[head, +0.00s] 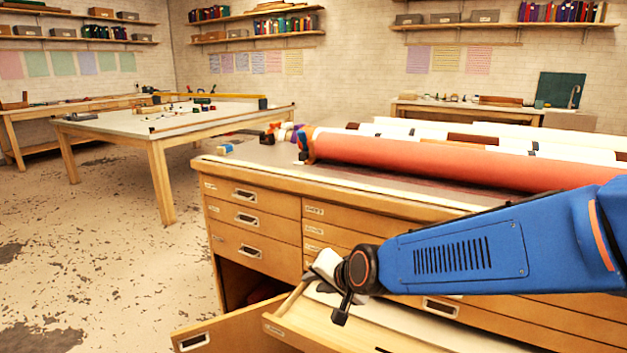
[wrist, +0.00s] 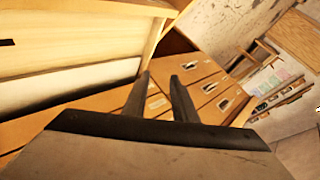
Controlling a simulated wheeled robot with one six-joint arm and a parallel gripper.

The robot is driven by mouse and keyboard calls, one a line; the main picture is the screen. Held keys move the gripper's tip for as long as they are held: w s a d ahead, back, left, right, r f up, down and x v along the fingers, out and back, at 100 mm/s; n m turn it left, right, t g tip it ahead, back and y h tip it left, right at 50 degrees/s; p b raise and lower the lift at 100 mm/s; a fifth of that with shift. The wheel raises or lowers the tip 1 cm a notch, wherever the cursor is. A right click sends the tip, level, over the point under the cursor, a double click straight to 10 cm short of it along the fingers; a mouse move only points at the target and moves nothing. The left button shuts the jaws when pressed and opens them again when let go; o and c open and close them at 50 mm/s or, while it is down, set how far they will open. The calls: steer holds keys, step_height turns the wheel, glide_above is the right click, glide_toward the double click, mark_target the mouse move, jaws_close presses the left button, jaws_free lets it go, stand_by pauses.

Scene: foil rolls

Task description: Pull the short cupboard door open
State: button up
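The short cupboard door (head: 232,328) is a wooden panel with a metal-framed recessed handle (head: 192,342) at the lower left of the head view. It stands out from the cabinet, with a dark opening (head: 240,283) behind it and something reddish inside. Its right part is hidden behind an open drawer. My gripper (head: 342,303) is at the end of my blue arm, above the open drawer and to the right of the door. In the wrist view my gripper (wrist: 159,76) has its two dark fingers apart, with nothing visibly held between them.
The open drawer (head: 284,331) holds white sheets and juts out beside the door. Closed drawers (head: 247,220) sit above the opening. A red-orange roll (head: 430,162) lies on the cabinet top. A worktable (head: 160,140) stands behind; the floor (head: 80,235) at left is clear.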

steer(key=s+d+r+n+h, duration=0.1)
steer(key=s+d, duration=0.3)
steer(key=d, duration=0.3)
steer(key=s+d+r+n+g+h, duration=0.1)
steer(key=s+d, duration=0.3)
steer(key=d, duration=0.4)
steer(key=shift+s+n+g, duration=0.3)
steer(key=shift+s+n, duration=0.1)
steer(key=s+d+h, duration=0.1)
steer(key=s+d, duration=0.3)
steer(key=s, duration=0.1)
steer(key=s+d+n+g+h, duration=0.1)
steer(key=s+d, duration=0.3)
steer(key=s+d+n+g+h, duration=0.1)
steer(key=s+d, duration=0.4)
steer(key=shift+s+f, duration=0.35)
steer(key=shift+c, duration=0.9)
steer(key=shift+s+d, duration=0.1)
steer(key=shift+s, duration=0.15)
jaws_close()
steer(key=shift+w, duration=0.1)
